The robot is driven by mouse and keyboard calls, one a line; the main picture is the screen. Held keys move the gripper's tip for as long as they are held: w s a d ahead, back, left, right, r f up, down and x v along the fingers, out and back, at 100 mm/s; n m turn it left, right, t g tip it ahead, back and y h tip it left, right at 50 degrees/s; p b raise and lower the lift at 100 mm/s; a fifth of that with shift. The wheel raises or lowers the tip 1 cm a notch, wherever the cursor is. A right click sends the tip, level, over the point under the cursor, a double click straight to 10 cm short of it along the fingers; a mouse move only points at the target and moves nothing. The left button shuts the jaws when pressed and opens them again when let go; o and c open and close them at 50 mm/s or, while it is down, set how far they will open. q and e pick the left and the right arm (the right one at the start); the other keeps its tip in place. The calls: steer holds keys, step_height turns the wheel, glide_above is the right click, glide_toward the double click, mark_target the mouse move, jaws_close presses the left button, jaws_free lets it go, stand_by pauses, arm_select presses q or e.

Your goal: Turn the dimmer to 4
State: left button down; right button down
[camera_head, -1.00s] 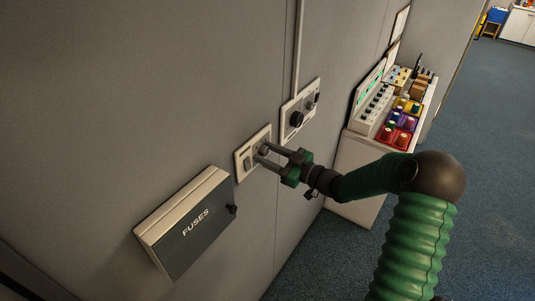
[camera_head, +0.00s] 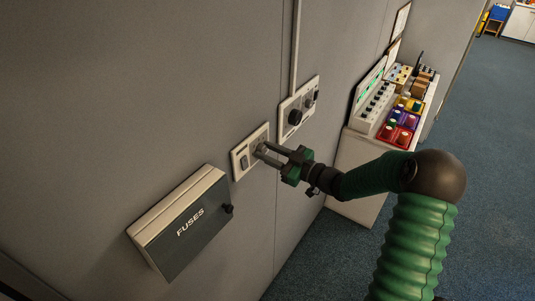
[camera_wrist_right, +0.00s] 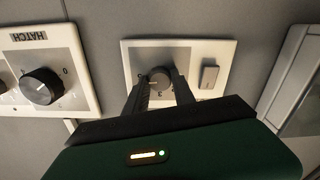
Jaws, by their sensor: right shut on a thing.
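The dimmer is a round grey knob on a pale wall plate (camera_head: 237,166), beside a small rocker switch (camera_head: 244,161). In the right wrist view the dimmer knob (camera_wrist_right: 159,78) sits between the fingertips, with the plate (camera_wrist_right: 222,50) around it and the switch (camera_wrist_right: 209,73) to its right. My right gripper (camera_head: 262,152) is shut on the knob; it also shows in the right wrist view (camera_wrist_right: 159,88). The fingers hide part of the dial, and I cannot read its numbers or the knob's setting. My left gripper is not in view.
A plate with a black knob (camera_head: 295,117), labelled HATCH in the right wrist view (camera_wrist_right: 29,36), is close by. A fuse box (camera_head: 190,222) juts out below left. A console with coloured controls (camera_head: 372,110) stands on a cabinet at right. Blue floor is clear.

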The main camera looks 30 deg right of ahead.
steer(key=shift+s+f+n+b, duration=0.1)
steer(key=shift+f+n+b, duration=0.1)
steer(key=shift+n+b, duration=2.25)
steer(key=shift+f+n+b, duration=0.2)
steer(key=shift+n+b, duration=1.35)
steer(key=shift+b, duration=1.65)
steer(key=c, duration=1.3)
jaws_free()
steer(key=shift+o, duration=1.2)
steer(key=shift+s+r, duration=0.1)
steer(key=shift+r, duration=0.05)
steer(key=shift+s+d+r, duration=0.1)
